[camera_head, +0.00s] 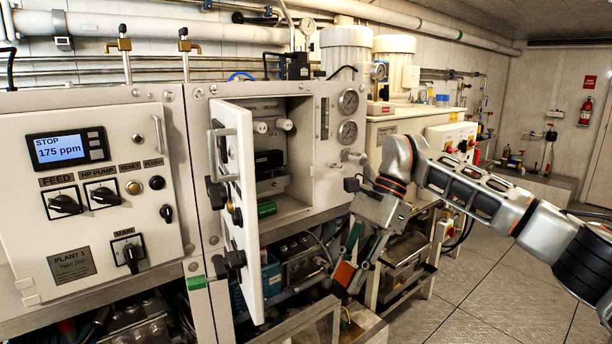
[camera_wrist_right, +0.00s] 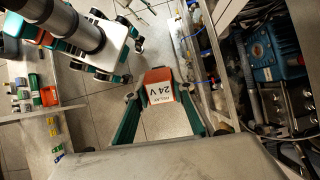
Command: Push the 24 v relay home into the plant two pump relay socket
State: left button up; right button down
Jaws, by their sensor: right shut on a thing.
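My right gripper (camera_head: 352,262) is shut on an orange-red block, the 24 V relay (camera_head: 343,274). In the right wrist view the relay (camera_wrist_right: 160,94) sits between the fingertips (camera_wrist_right: 160,84), and its white label reads "RELAY 24 V". The gripper points down in front of the cabinet, right of the open compartment and lower than it. The open cabinet (camera_head: 285,205) holds dark modules (camera_head: 268,160) on its back wall and a green cylinder (camera_head: 266,208) on its floor. I cannot make out which part is the pump relay socket. My left gripper is not in view.
The cabinet door (camera_head: 243,150) stands open toward me, left of the compartment. The Plant 1 panel (camera_head: 95,190) is further left. Below the compartment are pumps and a metal frame (camera_head: 290,325). Clear floor (camera_head: 480,290) lies to the right.

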jog(key=w+a+r+m+t+y+b, duration=0.1)
jog(key=w+a+r+m+t+y, duration=0.1)
jog(key=w+r+m+t, duration=0.5)
jog(key=w+a+r+m+t+y+b, duration=0.2)
jog(key=w+a+r+m+t, duration=0.3)
jog(key=w+r+m+t, duration=0.3)
jog(key=w+m+t+y, duration=0.1)
jog(key=w+m+t, duration=0.1)
jog(key=shift+a+r+t+b, duration=0.25)
jog(key=shift+a+t+b, duration=0.05)
jog(key=shift+t, duration=0.1)
jog(key=shift+w, duration=0.1)
jog(key=x, duration=0.5)
jog(key=shift+w+a, duration=0.2)
jog(key=shift+a, duration=0.05)
